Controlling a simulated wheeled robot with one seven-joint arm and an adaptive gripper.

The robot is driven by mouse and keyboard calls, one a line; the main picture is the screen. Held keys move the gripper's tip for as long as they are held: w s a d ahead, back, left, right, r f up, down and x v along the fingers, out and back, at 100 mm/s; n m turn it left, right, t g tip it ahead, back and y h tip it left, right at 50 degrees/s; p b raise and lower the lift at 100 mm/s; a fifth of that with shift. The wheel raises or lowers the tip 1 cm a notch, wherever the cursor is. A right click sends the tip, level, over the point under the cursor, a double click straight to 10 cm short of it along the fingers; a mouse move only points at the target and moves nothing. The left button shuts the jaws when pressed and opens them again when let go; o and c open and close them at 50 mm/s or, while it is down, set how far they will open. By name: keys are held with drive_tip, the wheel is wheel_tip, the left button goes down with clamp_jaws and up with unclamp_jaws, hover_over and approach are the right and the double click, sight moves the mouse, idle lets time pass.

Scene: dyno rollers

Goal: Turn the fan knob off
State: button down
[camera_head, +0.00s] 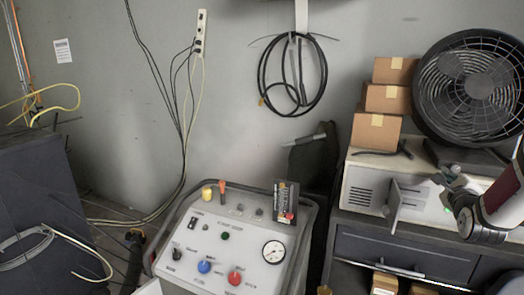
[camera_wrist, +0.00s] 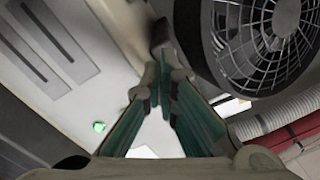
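My gripper (camera_head: 440,182) is in front of the grey-white box (camera_head: 372,168) that stands below the fan (camera_head: 470,88). In the wrist view, my gripper's green-padded fingers (camera_wrist: 161,78) converge until their tips look together, with a narrow wedge of gap behind them. I see nothing held between them. The black fan (camera_wrist: 262,42) is beyond them at the upper right. A green light (camera_wrist: 98,127) shows on the pale box face, left of the fingers. I cannot make out a fan knob near the fingertips. The control panel (camera_head: 215,240) has a blue knob (camera_head: 204,267) and a red knob (camera_head: 235,278); its labels are unreadable.
Cardboard boxes (camera_head: 377,132) are stacked on the box, left of the fan. A pale flap or bracket (camera_head: 394,205) sticks out from the box front, close left of my gripper. A dark drawer cabinet (camera_head: 400,250) stands below. Cables hang on the wall.

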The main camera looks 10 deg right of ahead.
drive_tip(key=shift+p+v, duration=0.35)
drive_tip(key=shift+v, duration=0.65)
drive_tip(key=shift+d+r, duration=0.1)
drive_tip(key=shift+r, duration=0.1)
